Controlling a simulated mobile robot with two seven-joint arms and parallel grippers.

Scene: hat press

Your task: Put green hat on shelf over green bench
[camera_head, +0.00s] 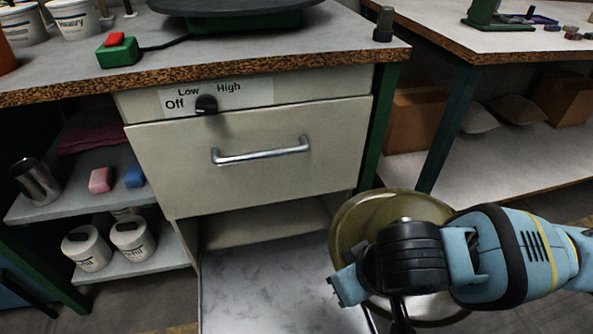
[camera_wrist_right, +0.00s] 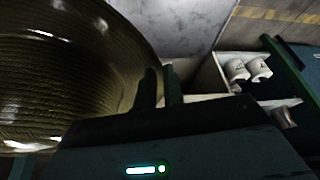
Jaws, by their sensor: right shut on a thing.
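The olive-green hat (camera_head: 347,222) is at the lower right of the head view, partly hidden behind my right wrist and gripper. In the right wrist view the hat (camera_wrist_right: 70,75) fills the left side, its woven surface close to the camera. My right gripper (camera_wrist_right: 161,88) is shut on the edge of the hat; its fingertips are mostly hidden in the head view. The green-legged bench (camera_head: 240,66) stands in front of me, and its top edge crosses the upper part of the head view. No shelf above the bench is in view. My left gripper is not in view.
The bench carries a green switch box (camera_head: 117,50) with a red button and a round dark plate (camera_head: 235,6). A drawer (camera_head: 255,155) with a metal handle is below. Side shelves (camera_head: 75,190) hold tubs and blocks. A second bench (camera_head: 500,35) stands at right.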

